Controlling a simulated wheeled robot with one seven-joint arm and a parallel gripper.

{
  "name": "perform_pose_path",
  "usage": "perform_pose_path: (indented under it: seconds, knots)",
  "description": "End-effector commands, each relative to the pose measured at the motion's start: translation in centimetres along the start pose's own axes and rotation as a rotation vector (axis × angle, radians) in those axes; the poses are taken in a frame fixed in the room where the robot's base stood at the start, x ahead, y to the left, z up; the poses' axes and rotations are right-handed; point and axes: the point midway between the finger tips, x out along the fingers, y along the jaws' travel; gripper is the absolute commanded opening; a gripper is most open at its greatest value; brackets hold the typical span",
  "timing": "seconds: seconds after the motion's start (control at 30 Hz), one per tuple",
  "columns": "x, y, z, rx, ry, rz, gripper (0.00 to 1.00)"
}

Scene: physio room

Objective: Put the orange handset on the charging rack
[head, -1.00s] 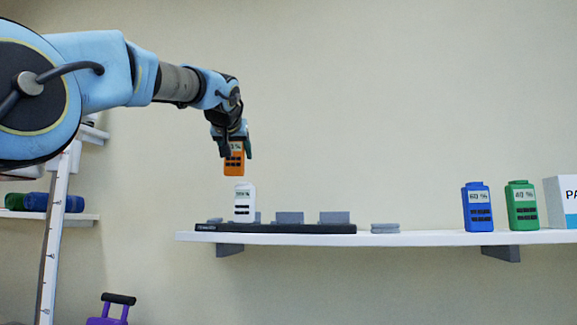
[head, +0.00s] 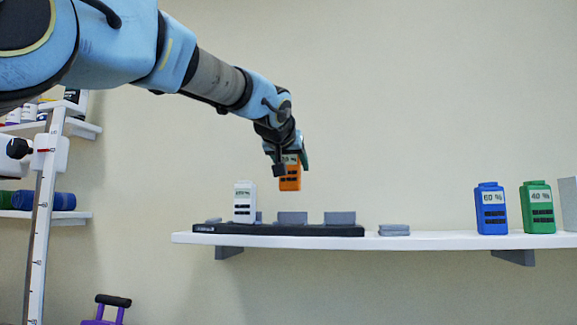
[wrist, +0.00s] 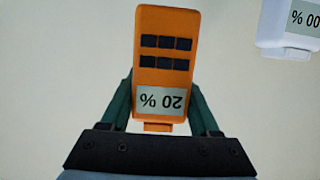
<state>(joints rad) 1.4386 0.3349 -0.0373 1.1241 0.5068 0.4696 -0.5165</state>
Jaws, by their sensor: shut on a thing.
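The orange handset (head: 290,180) is held upright in my gripper (head: 288,163), in the air above the shelf. In the wrist view the orange handset (wrist: 165,60) shows a 20 % display and dark buttons, with a finger of my gripper (wrist: 165,115) on each side. The black charging rack (head: 300,230) lies on the white shelf, with grey upright pieces along it. The handset hangs above the grey piece near the rack's middle, clear of it. A white handset (head: 244,203) stands in the rack's left part; it also shows in the wrist view (wrist: 285,25).
A blue handset (head: 490,210) and a green handset (head: 537,207) stand on the shelf (head: 430,241) at the right. A small grey stack (head: 394,230) lies right of the rack. The rack's middle and right places look empty.

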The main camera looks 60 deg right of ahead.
Motion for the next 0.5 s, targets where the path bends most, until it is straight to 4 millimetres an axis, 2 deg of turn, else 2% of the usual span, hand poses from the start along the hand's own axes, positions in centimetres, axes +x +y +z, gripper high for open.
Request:
perform_pose_path:
  seconds: [0.27,0.5]
  knots:
    - [0.3,0.2,1.1,0.003,0.002,0.004,0.0]
    - [0.9,0.2,3.1,0.002,0.001,0.005,0.0]
